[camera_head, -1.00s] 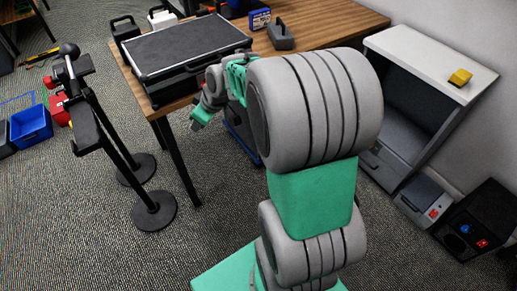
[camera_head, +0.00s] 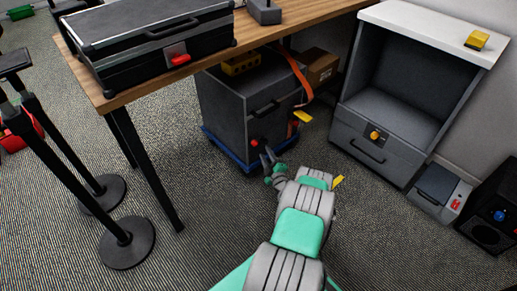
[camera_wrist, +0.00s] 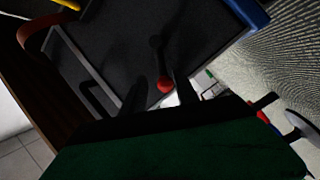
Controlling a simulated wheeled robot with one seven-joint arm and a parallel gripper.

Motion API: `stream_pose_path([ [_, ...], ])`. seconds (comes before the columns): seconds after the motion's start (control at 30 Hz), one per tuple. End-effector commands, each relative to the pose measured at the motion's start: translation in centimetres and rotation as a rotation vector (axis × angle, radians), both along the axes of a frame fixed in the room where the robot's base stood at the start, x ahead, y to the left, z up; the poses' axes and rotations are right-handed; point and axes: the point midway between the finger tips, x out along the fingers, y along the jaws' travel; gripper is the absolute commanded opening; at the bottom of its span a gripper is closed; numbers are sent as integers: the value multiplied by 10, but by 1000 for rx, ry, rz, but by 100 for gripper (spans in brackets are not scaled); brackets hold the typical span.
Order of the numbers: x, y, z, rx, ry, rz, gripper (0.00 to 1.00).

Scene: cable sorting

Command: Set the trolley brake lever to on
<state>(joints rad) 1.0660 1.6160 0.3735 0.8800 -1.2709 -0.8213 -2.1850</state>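A blue trolley base (camera_head: 226,151) stands under the table and carries a dark grey cabinet (camera_head: 222,108). A red knob (camera_head: 254,142) shows low on the cabinet front; I take it for the brake lever, but cannot read its setting. My gripper (camera_head: 266,157) is just in front of and below the knob. In the wrist view my gripper (camera_wrist: 153,86) has its two dark fingers apart, with the red knob (camera_wrist: 166,86) between or just beyond them, close to the right finger. Contact cannot be told. The blue base (camera_wrist: 250,14) shows at that view's upper right.
The wooden table (camera_head: 240,42) bears a black case (camera_head: 150,35) with a red latch. A table leg (camera_head: 145,168) and black stands (camera_head: 125,242) are at left. An orange strap (camera_head: 294,70) hangs beside the cabinet. A grey drawer unit (camera_head: 372,140) stands right. Carpet between is clear.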

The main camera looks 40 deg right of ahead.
Motion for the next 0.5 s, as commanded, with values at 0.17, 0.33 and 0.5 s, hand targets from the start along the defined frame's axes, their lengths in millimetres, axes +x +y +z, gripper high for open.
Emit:
stream_pose_path([
  [0.17,37,-7,-3,-3,0,13,36],
  [0.33,60,-16,-2,-1,1,11,36],
  [0.5,65,-19,1,2,2,7,36],
])
